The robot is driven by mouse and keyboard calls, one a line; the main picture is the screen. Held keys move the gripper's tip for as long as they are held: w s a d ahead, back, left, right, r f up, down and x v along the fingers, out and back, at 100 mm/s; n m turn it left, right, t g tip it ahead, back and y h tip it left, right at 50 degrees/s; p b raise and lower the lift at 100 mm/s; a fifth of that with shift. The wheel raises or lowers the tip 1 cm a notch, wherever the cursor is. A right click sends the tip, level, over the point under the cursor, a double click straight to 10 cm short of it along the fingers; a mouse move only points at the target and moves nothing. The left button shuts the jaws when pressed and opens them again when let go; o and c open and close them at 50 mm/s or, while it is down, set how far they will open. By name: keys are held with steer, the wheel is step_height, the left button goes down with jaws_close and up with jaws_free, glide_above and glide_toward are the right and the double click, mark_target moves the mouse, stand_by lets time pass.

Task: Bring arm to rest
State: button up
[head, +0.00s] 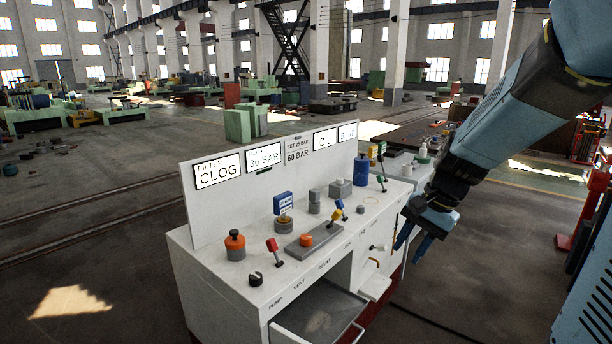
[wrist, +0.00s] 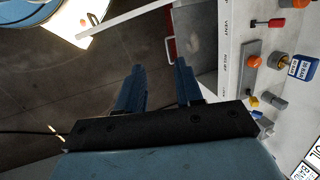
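My arm (head: 510,115) is blue and black and comes in from the upper right of the head view. My gripper (head: 410,245) hangs beside the front right of the white control cabinet (head: 230,290), pointing down. In the wrist view the two blue fingers of my gripper (wrist: 158,88) stand apart with nothing between them. The floor and the cabinet's open drawer (wrist: 192,30) show beyond them. In the head view the drawer (head: 318,318) is pulled out at the cabinet's lower front.
The cabinet top carries an orange-capped knob (head: 235,243), a red lever (head: 272,246), a blue cylinder (head: 361,170) and other controls. Its back panel (head: 300,165) bears lit signs. A red stand (head: 580,225) is at the right. The floor left of the cabinet (head: 90,240) is clear.

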steer(key=s+d+r+n+t+h, duration=0.1)
steer(key=s+r+n+t+h, duration=0.2)
steer(key=s+r+n, duration=0.5)
steer(key=shift+s+d+r+t+h, duration=0.4)
steer(key=shift+s+r+t, duration=0.6)
steer(key=shift+s, duration=1.2)
